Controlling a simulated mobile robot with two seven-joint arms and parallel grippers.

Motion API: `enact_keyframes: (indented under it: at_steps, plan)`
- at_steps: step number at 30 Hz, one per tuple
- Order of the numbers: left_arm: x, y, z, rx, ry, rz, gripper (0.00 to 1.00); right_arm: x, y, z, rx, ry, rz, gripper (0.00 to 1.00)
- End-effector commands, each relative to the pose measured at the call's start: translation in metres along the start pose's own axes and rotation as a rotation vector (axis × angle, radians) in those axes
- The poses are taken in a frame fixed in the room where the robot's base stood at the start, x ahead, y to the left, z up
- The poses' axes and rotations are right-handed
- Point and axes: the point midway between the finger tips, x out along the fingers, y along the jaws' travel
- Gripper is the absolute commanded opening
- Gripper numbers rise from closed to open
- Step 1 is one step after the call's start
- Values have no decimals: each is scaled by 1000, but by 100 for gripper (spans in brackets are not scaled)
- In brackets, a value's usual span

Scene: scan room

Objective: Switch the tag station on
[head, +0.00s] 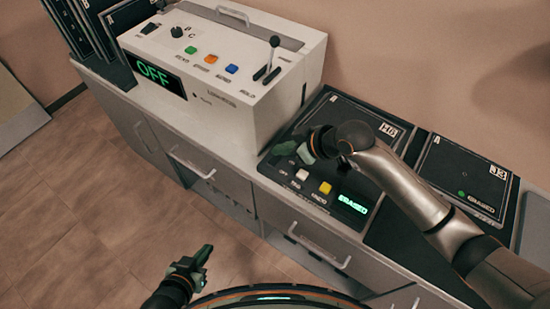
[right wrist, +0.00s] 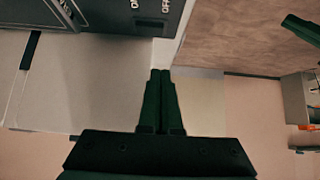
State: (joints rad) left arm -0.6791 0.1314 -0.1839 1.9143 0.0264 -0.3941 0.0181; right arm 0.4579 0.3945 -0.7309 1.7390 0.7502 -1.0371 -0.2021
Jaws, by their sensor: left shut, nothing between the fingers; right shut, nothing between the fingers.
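A black panel unit (head: 278,176) on the counter has a white button (head: 302,175), a yellow button (head: 325,188) and a green display (head: 352,204) reading ERASED. I cannot tell from labels which is the tag station. My right gripper (head: 288,149) is shut and empty over the panel's left part, hiding some of it. In the right wrist view its fingertips (right wrist: 160,72) point toward a dark panel with ON and OFF lettering and a small switch (right wrist: 150,25). My left gripper (head: 206,256) is shut, empty, over the floor.
The white machine carries a knob (head: 177,33), coloured buttons and a black lever (head: 271,58). A second dark panel (head: 465,178) labelled A also reads ERASED. Drawers with handles (head: 192,163) line the counter's front. The wooden floor (head: 75,190) at left is clear.

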Motion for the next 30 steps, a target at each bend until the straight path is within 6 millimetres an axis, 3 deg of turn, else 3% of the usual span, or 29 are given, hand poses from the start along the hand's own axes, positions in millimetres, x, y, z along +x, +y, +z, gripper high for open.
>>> enact_keyframes:
  at_steps: [5,10,30]
  plan:
    - [3,0,3,0,0,0,0,33,-1,0,0,1,-2,0]
    - [4,0,4,0,0,0,0,49,0,20,2,-1,0,0]
    - [3,0,3,0,1,0,0,62,-2,33,1,0,-1,0]
